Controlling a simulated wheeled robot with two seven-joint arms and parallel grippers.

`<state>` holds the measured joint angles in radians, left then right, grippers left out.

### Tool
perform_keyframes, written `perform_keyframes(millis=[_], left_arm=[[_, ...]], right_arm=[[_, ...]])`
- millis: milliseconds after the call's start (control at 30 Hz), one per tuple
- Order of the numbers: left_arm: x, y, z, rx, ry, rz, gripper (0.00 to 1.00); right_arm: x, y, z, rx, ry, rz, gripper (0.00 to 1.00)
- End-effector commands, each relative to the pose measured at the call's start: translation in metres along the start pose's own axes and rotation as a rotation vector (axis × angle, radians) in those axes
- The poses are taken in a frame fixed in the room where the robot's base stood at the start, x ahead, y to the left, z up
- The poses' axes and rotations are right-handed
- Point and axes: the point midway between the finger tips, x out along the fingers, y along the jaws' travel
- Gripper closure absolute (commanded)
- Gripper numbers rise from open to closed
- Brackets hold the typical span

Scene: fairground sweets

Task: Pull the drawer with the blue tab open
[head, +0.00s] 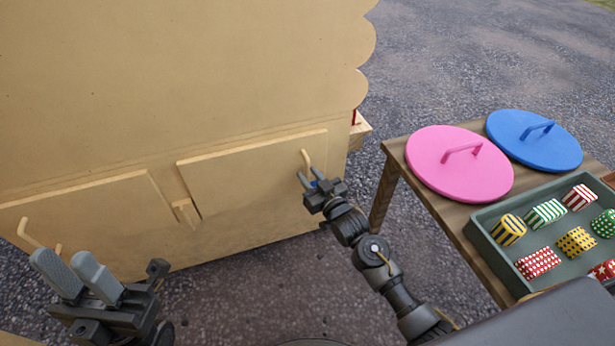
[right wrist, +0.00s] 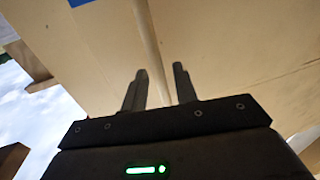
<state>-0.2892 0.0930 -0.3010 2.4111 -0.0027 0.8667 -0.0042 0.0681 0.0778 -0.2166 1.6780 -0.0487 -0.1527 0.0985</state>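The wooden stall front has a right-hand panel (head: 250,170) with a pale upright bar handle (head: 306,158). A small patch of blue (head: 316,184) shows between my right gripper's fingers in the head view. The right wrist view shows a blue tab (right wrist: 80,2) at its top edge, left of the bar (right wrist: 150,40). My right gripper (head: 308,175) is open at the handle's lower end. In the right wrist view its fingers (right wrist: 159,76) are apart and the bar runs between them; contact is unclear. My left gripper (head: 62,258) is open and empty at lower left.
A left-hand panel (head: 100,215) has its own bar handle (head: 28,235), close to my left gripper. A wooden table (head: 400,165) at right holds a pink lid (head: 440,175), a blue lid (head: 530,155) and a green tray (head: 490,250) of patterned sweets. Gravel ground lies below the stall.

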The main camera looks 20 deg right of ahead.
Motion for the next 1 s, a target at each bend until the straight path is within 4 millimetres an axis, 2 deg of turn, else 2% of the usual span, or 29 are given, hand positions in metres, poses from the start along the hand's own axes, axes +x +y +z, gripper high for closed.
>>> perform_keyframes(millis=[133,433,467,667,1000], left_arm=[[0.0009,0.0,0.0016,0.001,0.012,0.004,0.67],[0.0021,0.0002,0.0021,0.001,0.011,0.005,0.67],[0.0021,0.0002,0.0021,0.001,0.011,0.005,0.67],[0.0021,0.0003,0.0021,0.0,0.011,0.005,0.67],[0.0029,0.0002,0.0017,0.0,0.012,0.005,0.67]], right_arm=[[0.0113,-0.0001,0.0003,0.0,0.0,0.0,0.71],[0.0135,-0.0002,-0.0004,0.0,0.0,-0.001,0.71],[0.0135,-0.0002,-0.0004,0.0,0.0,-0.001,0.72],[0.0134,-0.0002,-0.0004,0.0,0.0,-0.001,0.99],[0.0128,-0.0013,-0.0006,0.0,0.0,-0.002,1.0]])
